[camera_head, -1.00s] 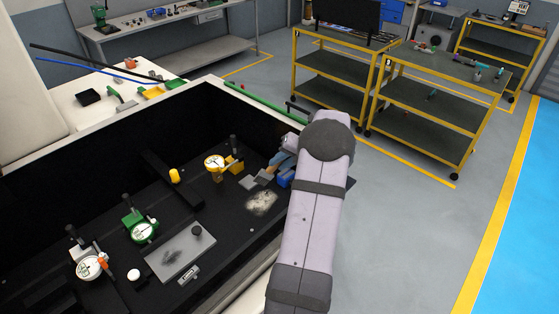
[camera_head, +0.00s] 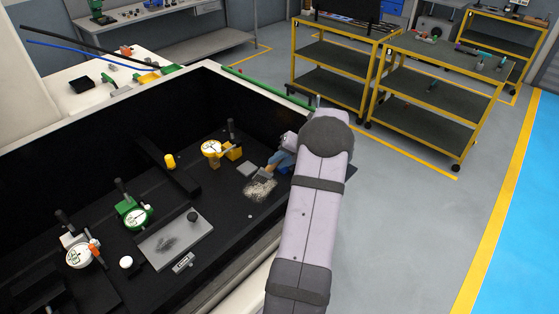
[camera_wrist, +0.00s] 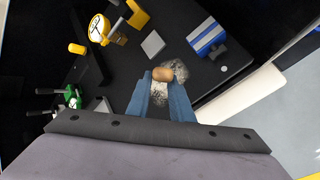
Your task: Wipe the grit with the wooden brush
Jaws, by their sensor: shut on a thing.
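The grit (camera_head: 260,190) is a pale, speckled patch on the black floor of the machine bed. In the wrist view the grit (camera_wrist: 180,71) spreads around and between my fingertips. My gripper (camera_head: 272,170) is low over the far edge of the patch in the head view. In the wrist view my gripper (camera_wrist: 161,84) has its blue fingers closed on the wooden brush (camera_wrist: 163,74), whose rounded tan end shows between the tips. The bristles are hidden beneath it, so I cannot tell whether they touch the grit.
A grey square plate (camera_wrist: 153,43) and a blue-and-white block (camera_wrist: 207,37) lie close to the grit. Yellow (camera_head: 212,149) and green (camera_head: 135,216) dial gauges stand to the left. A grey plate with a dark smudge (camera_head: 172,241) lies nearer. The bed's dark walls surround the area.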

